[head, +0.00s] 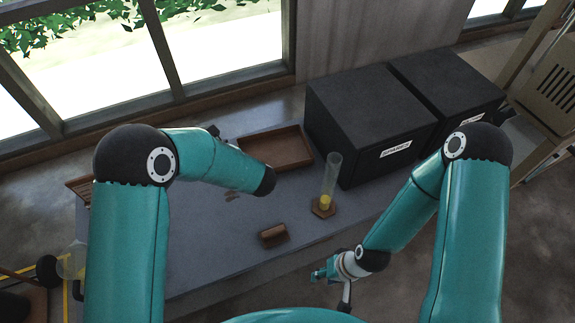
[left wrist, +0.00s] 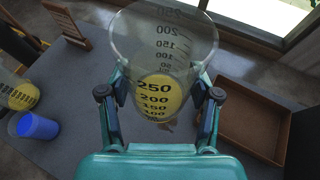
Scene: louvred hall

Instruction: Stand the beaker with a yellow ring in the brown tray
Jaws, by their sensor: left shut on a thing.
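In the left wrist view, my left gripper (left wrist: 160,97) is shut on a clear beaker (left wrist: 165,42) with black volume marks. Yellow shows at the beaker's lower part; I cannot tell whether it is a ring or contents. The brown tray (left wrist: 252,112) is to the right of the beaker, apart from it, and looks empty. In the head view the brown tray (head: 275,150) lies at the back of the table. My left arm hides its gripper and the beaker there. My right gripper (head: 332,285) is open and empty, beyond the table's front edge.
A tall cylinder (head: 332,172) with yellow at its foot stands right of the tray. A small brown block (head: 273,235) lies in front. Black boxes (head: 368,115) stand at the right. A blue cup (left wrist: 38,126) and another yellow-marked vessel (left wrist: 20,95) are at the left.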

